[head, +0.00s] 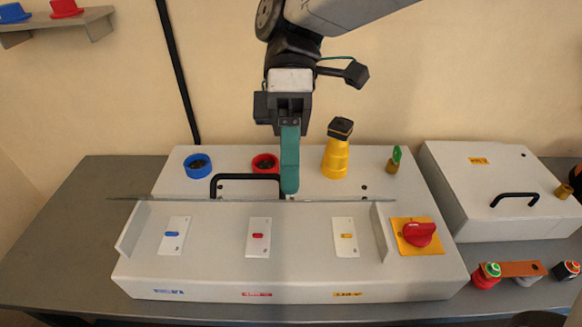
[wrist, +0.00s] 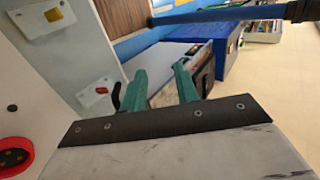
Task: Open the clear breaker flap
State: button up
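The clear flap (head: 160,199) shows in the head view almost edge-on, as a thin line across the grey breaker box (head: 210,275). It appears raised, standing up from the box. Its black handle (head: 246,180) shows behind that line. Under its front side are three white breaker plates with blue (head: 172,234), red (head: 258,236) and yellow (head: 347,236) levers. My gripper (head: 290,188) points down just right of the handle, at the flap's edge; contact cannot be told. In the wrist view its teal fingers (wrist: 160,84) stand apart with nothing clearly between them.
Blue (head: 198,166) and red (head: 265,164) sockets, a yellow plug (head: 336,157) and a green-topped key (head: 395,158) line the box's rear. A red rotary switch (head: 420,234) sits front right. Another box (head: 500,215) stands right. The bench's left side is clear.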

jog(key=shift+s+d, duration=0.15)
jog(key=shift+s, duration=0.15)
jog(key=c, duration=0.3)
jog(key=shift+s, duration=0.2)
grip_shut()
jog(key=n+t, duration=0.8)
jog(key=n, duration=1)
send_near(248, 199)
jog(key=f, duration=0.2)
jog(key=s+f, duration=0.1)
jog(key=f, duration=0.2)
jog(key=shift+s+d+f, duration=0.15)
jog(key=shift+s+f, duration=0.05)
